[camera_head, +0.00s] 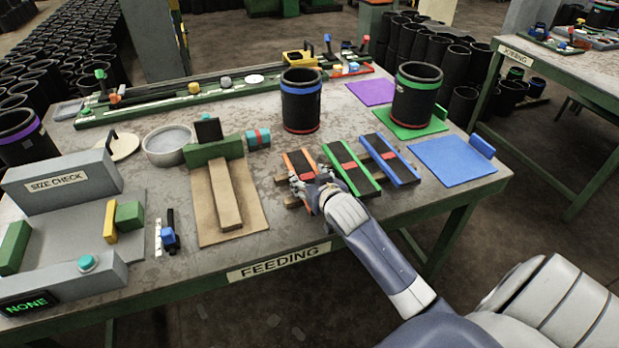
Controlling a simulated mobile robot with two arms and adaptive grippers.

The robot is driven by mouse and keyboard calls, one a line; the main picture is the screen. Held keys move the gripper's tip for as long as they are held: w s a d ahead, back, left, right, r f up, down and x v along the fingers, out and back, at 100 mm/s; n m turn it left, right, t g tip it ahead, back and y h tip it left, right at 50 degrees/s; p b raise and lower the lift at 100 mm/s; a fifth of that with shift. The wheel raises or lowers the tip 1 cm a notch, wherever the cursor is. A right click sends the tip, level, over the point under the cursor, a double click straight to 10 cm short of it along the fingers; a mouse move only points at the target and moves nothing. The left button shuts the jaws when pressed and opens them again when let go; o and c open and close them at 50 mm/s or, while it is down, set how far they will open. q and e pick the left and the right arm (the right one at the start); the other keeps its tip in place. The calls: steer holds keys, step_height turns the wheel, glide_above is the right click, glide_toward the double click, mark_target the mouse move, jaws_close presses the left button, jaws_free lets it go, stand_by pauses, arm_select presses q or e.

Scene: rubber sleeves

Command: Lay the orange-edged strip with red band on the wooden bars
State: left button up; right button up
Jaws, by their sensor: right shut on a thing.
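The orange-edged strip (297,160) has a dark top and is leftmost of three strips. A green-edged strip (337,156) and a blue-edged strip (380,146), each with a red band, lie across the bars just to the right. My left gripper is out of view.
A dark sleeve with a blue band (301,105) stands behind the strips; another sleeve (414,100) stands on a green mat. A blue mat (452,161) is to the right. A wooden press-like fixture (226,190) stands left, with clear table between.

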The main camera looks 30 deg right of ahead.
steer(key=o, duration=1.2)
steer(key=shift+o, duration=0.2)
